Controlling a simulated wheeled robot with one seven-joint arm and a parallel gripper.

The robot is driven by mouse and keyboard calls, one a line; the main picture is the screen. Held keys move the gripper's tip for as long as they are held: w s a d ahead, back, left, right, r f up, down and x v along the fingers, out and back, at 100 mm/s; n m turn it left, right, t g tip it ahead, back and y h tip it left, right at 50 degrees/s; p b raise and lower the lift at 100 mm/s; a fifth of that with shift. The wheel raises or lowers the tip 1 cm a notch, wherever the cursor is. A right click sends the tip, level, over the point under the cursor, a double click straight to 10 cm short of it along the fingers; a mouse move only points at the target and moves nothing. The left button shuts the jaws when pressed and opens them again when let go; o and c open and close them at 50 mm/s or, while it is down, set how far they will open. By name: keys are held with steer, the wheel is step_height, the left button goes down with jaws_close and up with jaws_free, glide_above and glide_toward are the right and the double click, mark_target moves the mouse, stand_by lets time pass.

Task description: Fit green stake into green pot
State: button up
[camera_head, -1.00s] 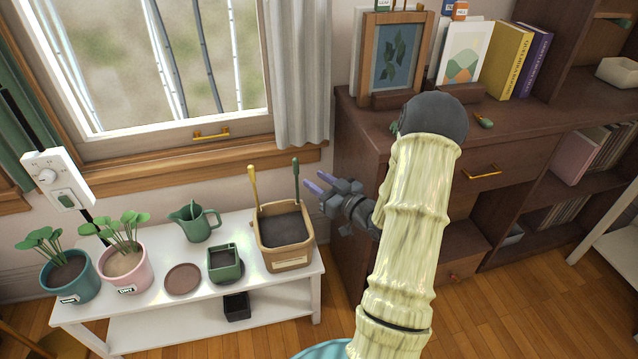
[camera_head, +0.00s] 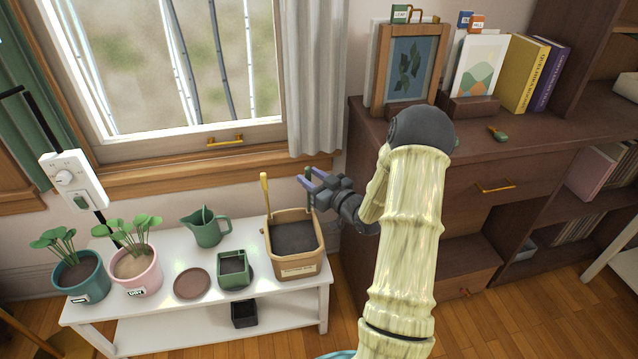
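The green stake (camera_head: 308,171) has a dark green top that shows at the fingertips of my gripper (camera_head: 309,181). The fingers hide most of it, and its lower end is hard to make out near the back right of the tan planter box (camera_head: 298,268). The fingers sit around or right beside the stake; I cannot tell whether they press on it. The small square green pot (camera_head: 236,279) stands on the white bench to the left of the tan box, with dark contents.
A yellow stake (camera_head: 265,193) stands in the tan box. A green watering can (camera_head: 208,231), brown saucer (camera_head: 192,283), pink pot (camera_head: 138,279) and teal pot (camera_head: 84,281) stand on the white bench (camera_head: 165,318). A black pot (camera_head: 244,312) is on the lower shelf. A dark cabinet (camera_head: 480,145) is right.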

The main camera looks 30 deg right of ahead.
steer(key=shift+x, duration=0.8)
jaws_close()
